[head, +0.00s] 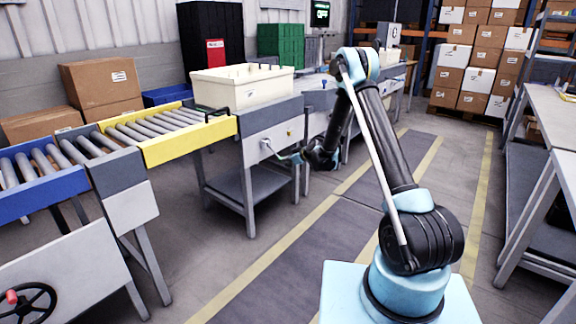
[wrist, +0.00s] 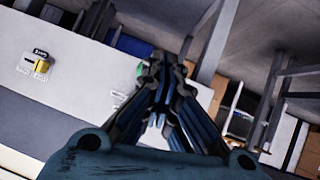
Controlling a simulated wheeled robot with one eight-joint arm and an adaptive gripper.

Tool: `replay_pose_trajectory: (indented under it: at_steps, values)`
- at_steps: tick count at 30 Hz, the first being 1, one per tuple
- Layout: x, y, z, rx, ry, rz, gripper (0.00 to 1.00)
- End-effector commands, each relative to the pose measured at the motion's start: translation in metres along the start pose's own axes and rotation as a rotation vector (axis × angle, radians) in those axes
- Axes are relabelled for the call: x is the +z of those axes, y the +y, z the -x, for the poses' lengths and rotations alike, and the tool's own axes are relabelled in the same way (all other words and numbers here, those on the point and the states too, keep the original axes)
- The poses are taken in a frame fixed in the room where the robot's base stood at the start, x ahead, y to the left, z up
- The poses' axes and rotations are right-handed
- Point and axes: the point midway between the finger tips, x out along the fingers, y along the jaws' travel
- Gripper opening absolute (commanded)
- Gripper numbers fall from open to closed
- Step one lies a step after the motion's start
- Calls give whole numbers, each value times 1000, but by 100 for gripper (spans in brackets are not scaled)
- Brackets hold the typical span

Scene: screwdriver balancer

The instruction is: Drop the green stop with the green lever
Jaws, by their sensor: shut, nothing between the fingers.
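My gripper (head: 268,147) is shut and empty, reaching left to the front panel of the grey station. In the wrist view its closed fingers (wrist: 157,66) point at the pale panel. A small green piece (wrist: 140,69), which may be the green lever, shows just left of the fingertips and is mostly hidden behind them. I cannot tell whether the fingers touch it. I cannot make out the green stop in either view.
A yellow fitting with a black tag (wrist: 40,66) sits on the panel. A cream bin (head: 240,88) stands on the station, beside a yellow-framed roller conveyor (head: 185,148). A workbench (head: 552,110) stands at right. The striped floor (head: 290,250) between is clear.

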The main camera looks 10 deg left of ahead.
Motion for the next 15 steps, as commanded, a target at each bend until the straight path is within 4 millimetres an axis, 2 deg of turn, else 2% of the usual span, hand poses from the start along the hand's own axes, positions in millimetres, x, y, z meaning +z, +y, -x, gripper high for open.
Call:
replay_pose_trajectory:
  at_steps: [6,15]
  values:
    - [0,-1,32,-3,-1,0,0]
    - [46,-10,70,-2,-1,0,0]
